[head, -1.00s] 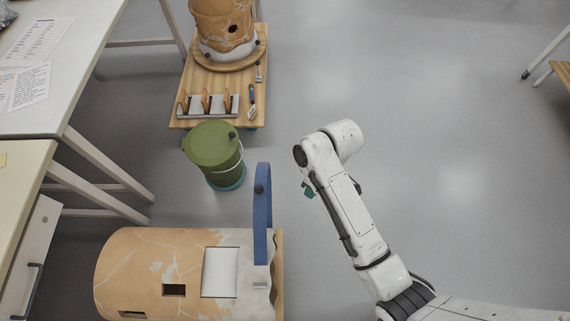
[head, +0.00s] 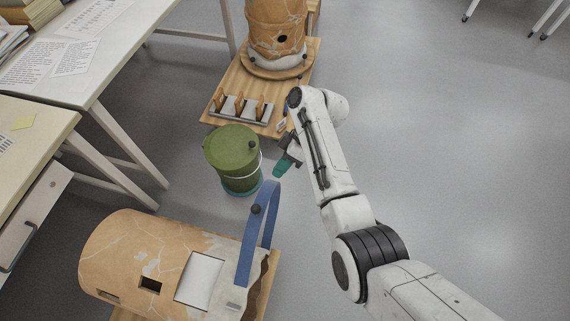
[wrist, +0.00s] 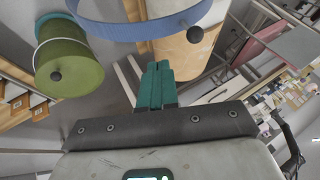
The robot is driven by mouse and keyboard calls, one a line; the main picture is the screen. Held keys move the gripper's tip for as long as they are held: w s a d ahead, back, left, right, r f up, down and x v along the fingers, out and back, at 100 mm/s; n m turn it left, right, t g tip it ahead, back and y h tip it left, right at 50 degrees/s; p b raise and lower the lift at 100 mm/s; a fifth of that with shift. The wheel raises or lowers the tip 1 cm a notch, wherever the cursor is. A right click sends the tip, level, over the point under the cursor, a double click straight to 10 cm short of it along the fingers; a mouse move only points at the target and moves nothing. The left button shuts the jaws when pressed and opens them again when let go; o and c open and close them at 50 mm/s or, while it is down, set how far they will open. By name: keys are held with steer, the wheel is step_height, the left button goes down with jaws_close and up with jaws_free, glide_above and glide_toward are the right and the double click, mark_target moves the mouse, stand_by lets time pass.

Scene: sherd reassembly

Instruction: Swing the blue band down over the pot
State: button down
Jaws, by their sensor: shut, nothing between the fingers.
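The pot (head: 135,250) is a large cracked tan cylinder lying on its side at the lower left, with dark openings and a white patch. The blue band (head: 246,250) stands up as an arch at the pot's right end, raised off its surface, with a black knob (head: 256,209) on it. In the wrist view the band (wrist: 130,31) curves across the top, with its knob (wrist: 195,34) right of the fingers and the tan pot (wrist: 185,55) behind. My gripper (head: 277,171) has teal fingers, shut and empty, just beyond the band's top; they also show in the wrist view (wrist: 157,68).
A green lidded bucket (head: 233,158) stands close left of my gripper. Behind it a wooden board (head: 225,88) carries a sherd rack (head: 240,108) and another tan pot (head: 275,35). Tables (head: 75,65) line the left.

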steer(key=shift+s+a+f+p, duration=0.6)
steer(key=shift+s+a+f, duration=1.9)
steer(key=shift+s+a, duration=0.1)
